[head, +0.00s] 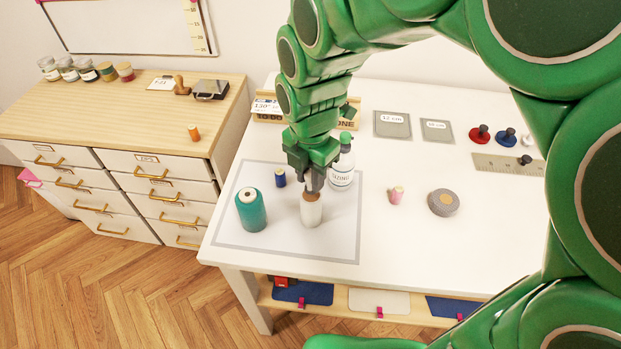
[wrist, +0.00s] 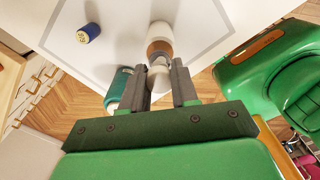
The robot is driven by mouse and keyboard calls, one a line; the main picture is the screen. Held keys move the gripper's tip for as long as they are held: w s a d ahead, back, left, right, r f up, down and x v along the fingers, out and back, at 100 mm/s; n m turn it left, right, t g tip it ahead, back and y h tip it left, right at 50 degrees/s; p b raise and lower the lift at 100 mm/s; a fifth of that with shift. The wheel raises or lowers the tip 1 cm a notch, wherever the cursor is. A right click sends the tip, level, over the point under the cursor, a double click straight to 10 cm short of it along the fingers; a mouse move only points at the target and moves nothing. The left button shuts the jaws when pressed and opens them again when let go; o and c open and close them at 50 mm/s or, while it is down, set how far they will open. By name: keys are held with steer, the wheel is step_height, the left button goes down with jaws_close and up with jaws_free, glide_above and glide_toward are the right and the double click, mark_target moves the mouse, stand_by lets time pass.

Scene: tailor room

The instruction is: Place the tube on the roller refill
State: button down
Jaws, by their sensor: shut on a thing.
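The roller refill (head: 311,211), a white roll with a brown top end, stands upright on the mat on the white table. It also shows in the wrist view (wrist: 160,35), just beyond the fingertips. My gripper (head: 313,187) points down right over the refill's top. In the wrist view its two grey fingers (wrist: 159,68) are shut on a small pale tube (wrist: 158,80). The tube's end is close to the refill's brown top, and I cannot tell whether they touch. In the head view the fingers largely hide the tube.
A teal thread spool (head: 251,211) stands left of the refill, and a blue spool (head: 280,178) behind-left. A white bottle (head: 342,168) stands close behind-right. A pink spool (head: 396,196) and a grey tape roll (head: 443,203) lie to the right. The mat's front (head: 320,246) is clear.

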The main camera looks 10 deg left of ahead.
mark_target(310, 175)
steer(key=shift+f, duration=0.85)
steer(key=shift+f, duration=0.15)
steer(key=c, duration=0.9)
jaws_free()
steer(key=shift+o, duration=0.2)
step_height(310, 175, up, 12)
